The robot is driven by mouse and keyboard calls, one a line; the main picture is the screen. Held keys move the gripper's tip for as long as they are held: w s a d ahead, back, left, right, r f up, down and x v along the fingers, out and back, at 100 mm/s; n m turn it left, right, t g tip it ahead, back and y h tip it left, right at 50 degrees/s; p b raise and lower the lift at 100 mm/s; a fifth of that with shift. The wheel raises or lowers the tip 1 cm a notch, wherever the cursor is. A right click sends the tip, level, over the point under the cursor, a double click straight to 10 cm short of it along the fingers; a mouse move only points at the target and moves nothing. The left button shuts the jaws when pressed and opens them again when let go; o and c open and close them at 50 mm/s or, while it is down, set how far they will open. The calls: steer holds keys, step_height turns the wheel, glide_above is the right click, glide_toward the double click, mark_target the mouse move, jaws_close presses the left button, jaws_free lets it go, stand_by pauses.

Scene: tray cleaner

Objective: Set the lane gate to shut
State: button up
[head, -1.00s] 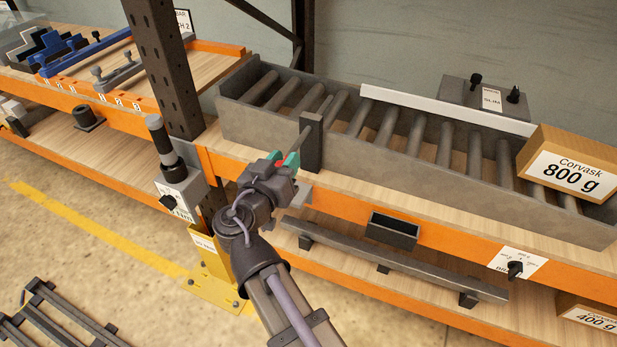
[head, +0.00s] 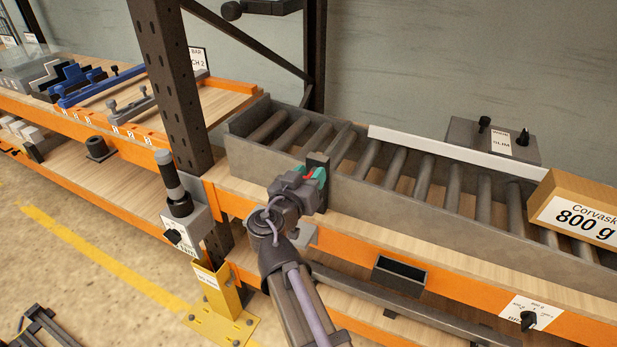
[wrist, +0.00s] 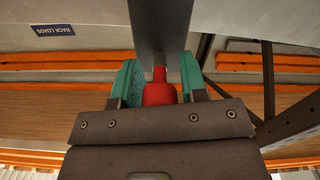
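The lane gate looks to be the dark upright plate (head: 319,160) at the near wall of the roller lane (head: 270,165). My gripper (head: 316,177) is right at this plate in the head view and covers its lower part. In the wrist view my gripper (wrist: 158,80) has its two teal fingers spread apart. A dark grey post (wrist: 160,28) stands straight ahead, in line with the gap. A red piece (wrist: 158,92) with a narrow tip sits between the fingers; I cannot tell whether it belongs to my gripper. Contact with the post is unclear.
A Corvask 800 g box (head: 575,215) rests on the lane's right part. A dark rack upright (head: 172,80) and a lever box (head: 185,215) stand to the left. A dial plate (head: 528,315) is on the front orange beam. A grey control box (head: 492,142) stands behind the lane.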

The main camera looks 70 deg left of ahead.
steer(key=shift+o, duration=1.3)
steer(key=v, duration=1.1)
